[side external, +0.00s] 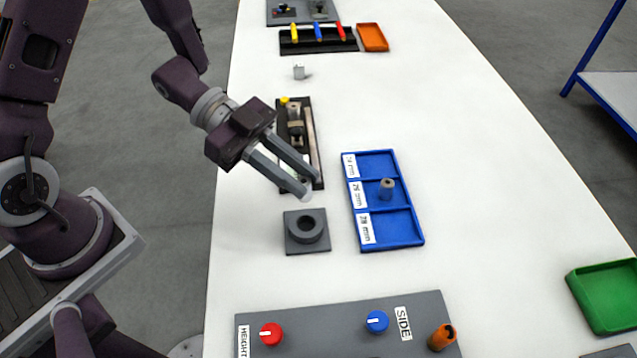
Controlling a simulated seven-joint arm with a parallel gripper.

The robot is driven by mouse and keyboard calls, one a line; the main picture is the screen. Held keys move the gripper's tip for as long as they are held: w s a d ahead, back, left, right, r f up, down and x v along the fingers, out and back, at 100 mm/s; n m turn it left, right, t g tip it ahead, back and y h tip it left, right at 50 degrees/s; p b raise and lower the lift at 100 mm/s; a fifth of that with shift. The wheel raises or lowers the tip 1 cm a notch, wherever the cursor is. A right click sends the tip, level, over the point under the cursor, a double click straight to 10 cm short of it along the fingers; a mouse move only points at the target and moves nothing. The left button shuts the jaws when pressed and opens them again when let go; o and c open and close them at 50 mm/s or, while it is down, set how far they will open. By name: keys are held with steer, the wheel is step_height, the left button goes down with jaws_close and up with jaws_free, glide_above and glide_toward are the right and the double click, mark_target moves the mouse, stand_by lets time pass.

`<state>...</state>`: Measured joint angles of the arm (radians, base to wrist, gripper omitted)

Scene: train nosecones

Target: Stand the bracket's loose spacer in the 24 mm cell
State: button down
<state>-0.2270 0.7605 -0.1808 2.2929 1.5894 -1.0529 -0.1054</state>
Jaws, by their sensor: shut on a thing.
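My gripper (309,188) points down to the right over the near end of a long black fixture (317,165). It is shut on a small grey piece (304,182), apparently the loose spacer, mostly hidden between the fingers. A blue tray (399,246) with three cells lies right of the gripper. The far cell's small label seems to read 24 mm, and that cell (375,164) is empty. A grey-brown spacer (387,189) stands upright in the middle cell. The near cell is empty.
A grey block with a round collar (306,231) lies just below the gripper in the picture. A grey panel with red and blue knobs (345,325) is at the front. A small white piece (299,71) stands farther back.

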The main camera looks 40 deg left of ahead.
steer(key=w+d+r+n+t+y, duration=0.1)
steer(key=w+d+n+t+y, duration=0.2)
steer(key=w+n+t, duration=0.35)
steer(key=w+d+n+t+y, duration=0.3)
steer(key=w, duration=0.7)
steer(key=w+a+f+n+y, duration=0.1)
steer(key=f, duration=0.2)
steer(key=w+a+f+n+t+y, duration=0.1)
steer(key=f, duration=0.2)
steer(key=w+a+f+n+t+y, duration=0.1)
steer(key=f+n+y, duration=0.1)
steer(key=f, duration=0.2)
steer(key=shift+a, duration=0.1)
steer(key=shift+f, duration=0.35)
steer(key=shift+f, duration=0.2)
steer(key=c, duration=1.3)
jaws_free()
steer(key=shift+o, duration=0.2)
